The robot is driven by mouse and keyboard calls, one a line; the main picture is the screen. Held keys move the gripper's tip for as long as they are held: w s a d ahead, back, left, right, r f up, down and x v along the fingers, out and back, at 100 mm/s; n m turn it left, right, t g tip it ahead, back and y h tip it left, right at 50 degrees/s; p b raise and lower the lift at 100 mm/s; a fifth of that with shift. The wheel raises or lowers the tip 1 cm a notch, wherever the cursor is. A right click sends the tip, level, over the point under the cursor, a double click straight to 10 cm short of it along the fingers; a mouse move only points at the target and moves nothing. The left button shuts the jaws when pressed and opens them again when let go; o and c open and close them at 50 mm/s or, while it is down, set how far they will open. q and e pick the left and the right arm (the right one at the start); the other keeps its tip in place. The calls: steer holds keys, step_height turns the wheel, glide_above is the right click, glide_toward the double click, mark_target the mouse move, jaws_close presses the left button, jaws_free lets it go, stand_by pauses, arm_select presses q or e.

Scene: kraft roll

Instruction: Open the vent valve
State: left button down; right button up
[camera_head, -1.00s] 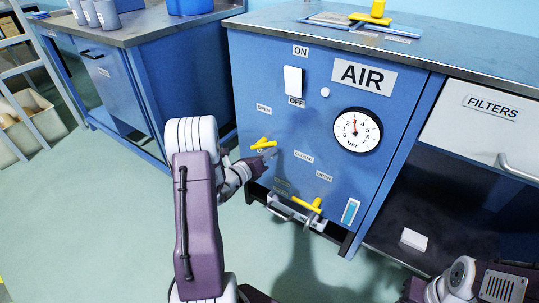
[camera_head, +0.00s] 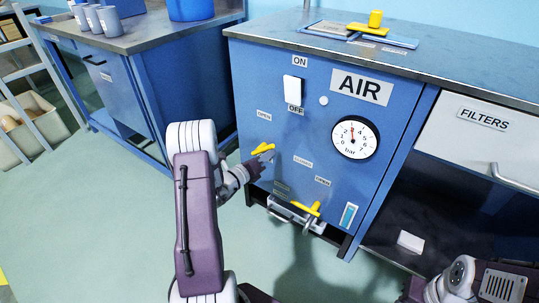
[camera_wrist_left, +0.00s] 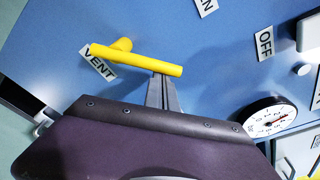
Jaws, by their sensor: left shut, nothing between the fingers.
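The vent valve's yellow lever handle (camera_head: 262,148) is on the blue front panel, below the OPEN label at left. In the left wrist view the handle (camera_wrist_left: 150,63) lies nearly across the picture, beside the VENT label (camera_wrist_left: 98,62), with its round stub behind. My left gripper (camera_head: 268,161) is shut and empty, just below the handle in the head view. In the wrist view its narrow fingers (camera_wrist_left: 163,88) reach up to the handle's right part. Whether they touch it, I cannot tell. My right gripper is not in view; part of my right arm shows at the lower right.
A second yellow handle (camera_head: 305,208) sits lower on the panel. The pressure gauge (camera_head: 355,137), white switch (camera_head: 295,86) and AIR sign (camera_head: 362,87) are above right. A drawer marked FILTERS (camera_head: 485,120) is at right. The green floor (camera_head: 100,220) at left is clear.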

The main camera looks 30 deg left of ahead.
mark_target(263, 146)
arm_select(q)
steer(key=a+r+n+p, duration=0.1)
steer(key=n+p, duration=0.1)
steer(key=p, duration=0.1)
steer(key=a+r+n+p, duration=0.1)
steer(key=n+p, duration=0.1)
steer(key=a+r+n+p, duration=0.1)
steer(key=n+p, duration=0.1)
steer(key=p, duration=0.1)
steer(key=shift+w+a+r+n+t+h+p, duration=0.15)
steer(key=shift+a+r+n+t+h+p, duration=0.15)
steer(key=shift+a+t+h+p, duration=0.1)
steer(key=shift+a, duration=0.15)
stand_by(0.3)
